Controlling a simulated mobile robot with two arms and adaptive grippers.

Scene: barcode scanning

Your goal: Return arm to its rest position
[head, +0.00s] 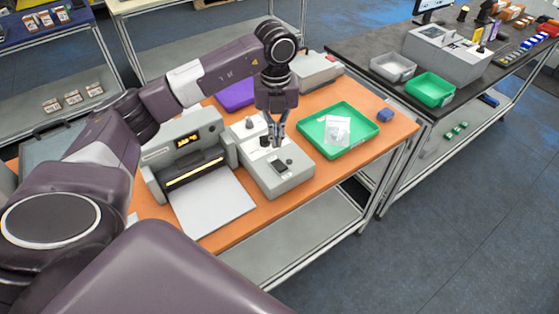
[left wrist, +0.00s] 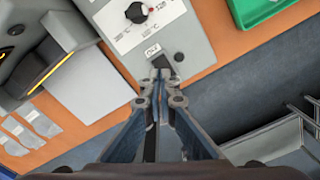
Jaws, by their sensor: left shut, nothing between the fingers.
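My left arm (head: 215,75) reaches in from the left over the orange-topped table. My left gripper (head: 277,140) points down above a grey box-shaped device with a dial and a switch (head: 282,178). The gripper is shut and empty. In the left wrist view the closed fingertips (left wrist: 163,75) show close to the small black switch (left wrist: 155,53) on the device's face. I cannot tell whether they touch it. The dial (left wrist: 138,12) shows just beyond. My right gripper is not in view.
A grey machine with a lit display (head: 187,150) stands left of the device. A green tray (head: 310,142) with a clear bag (head: 337,130) lies to the right, with a small blue item (head: 385,116) beyond it. A dark table (head: 385,62) stands at right, across a gap.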

